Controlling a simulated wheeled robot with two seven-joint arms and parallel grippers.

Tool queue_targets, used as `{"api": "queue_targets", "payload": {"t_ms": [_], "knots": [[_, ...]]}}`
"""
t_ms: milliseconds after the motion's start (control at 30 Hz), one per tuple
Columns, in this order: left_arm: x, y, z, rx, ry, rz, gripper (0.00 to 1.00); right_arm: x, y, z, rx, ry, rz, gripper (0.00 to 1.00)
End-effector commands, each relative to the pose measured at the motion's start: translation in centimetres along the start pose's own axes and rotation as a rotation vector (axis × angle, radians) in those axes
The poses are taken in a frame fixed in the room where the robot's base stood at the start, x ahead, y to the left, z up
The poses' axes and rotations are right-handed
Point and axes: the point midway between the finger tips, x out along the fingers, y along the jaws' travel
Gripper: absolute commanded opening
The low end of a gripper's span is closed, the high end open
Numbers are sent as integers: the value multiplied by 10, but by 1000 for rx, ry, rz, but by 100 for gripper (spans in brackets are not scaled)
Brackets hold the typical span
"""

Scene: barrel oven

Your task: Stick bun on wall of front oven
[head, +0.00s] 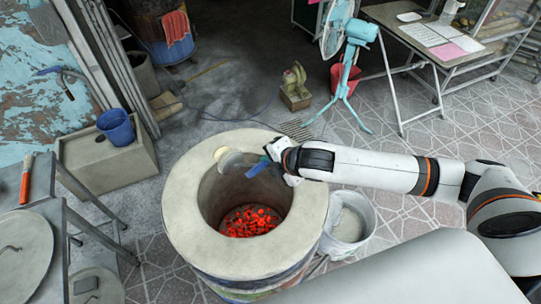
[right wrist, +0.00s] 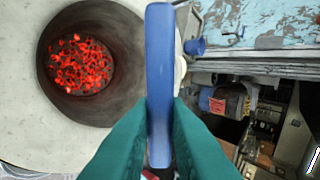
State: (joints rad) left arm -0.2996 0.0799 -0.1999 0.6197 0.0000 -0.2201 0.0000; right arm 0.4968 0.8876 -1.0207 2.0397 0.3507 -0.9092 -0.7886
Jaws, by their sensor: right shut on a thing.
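The front oven (head: 182,205) is a round barrel with a wide pale rim, an open mouth and glowing red coals (head: 250,221) at the bottom. My right gripper (head: 268,160) is over the far right part of the mouth, shut on a blue handle (head: 256,168). The handle stands upright between the teal fingers in the right wrist view (right wrist: 159,85). A small cream round piece, which looks like the bun (head: 221,153), shows at the pad's left side. The left gripper is out of view.
A white bucket (head: 364,218) stands right of the oven. A blue bucket (head: 116,127) sits on a concrete block to the left. A metal table (head: 68,262) is at the left edge. A teal fan (head: 351,60) and a work table (head: 440,45) stand behind.

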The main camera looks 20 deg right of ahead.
Motion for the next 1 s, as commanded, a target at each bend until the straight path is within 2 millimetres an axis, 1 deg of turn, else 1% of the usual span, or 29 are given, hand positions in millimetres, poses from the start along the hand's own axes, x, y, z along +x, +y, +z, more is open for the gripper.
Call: {"api": "queue_targets", "payload": {"t_ms": [33, 233, 400, 467, 600, 867, 1000], "knots": [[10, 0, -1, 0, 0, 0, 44, 8, 5, 0, 0, -1, -4, 0], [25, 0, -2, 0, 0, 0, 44, 24, 16, 0, 0, 0, -5, 0], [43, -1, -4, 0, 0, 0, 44, 38, 25, 0, 0, -1, -5, 0], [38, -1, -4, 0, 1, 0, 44, 34, 21, 0, 0, -1, -5, 0], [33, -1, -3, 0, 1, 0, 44, 36, 22, 0, 0, -1, -4, 0], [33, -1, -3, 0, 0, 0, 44, 37, 24, 0, 0, 0, -4, 0], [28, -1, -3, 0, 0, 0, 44, 37, 23, 0, 1, 0, -3, 0]]}}
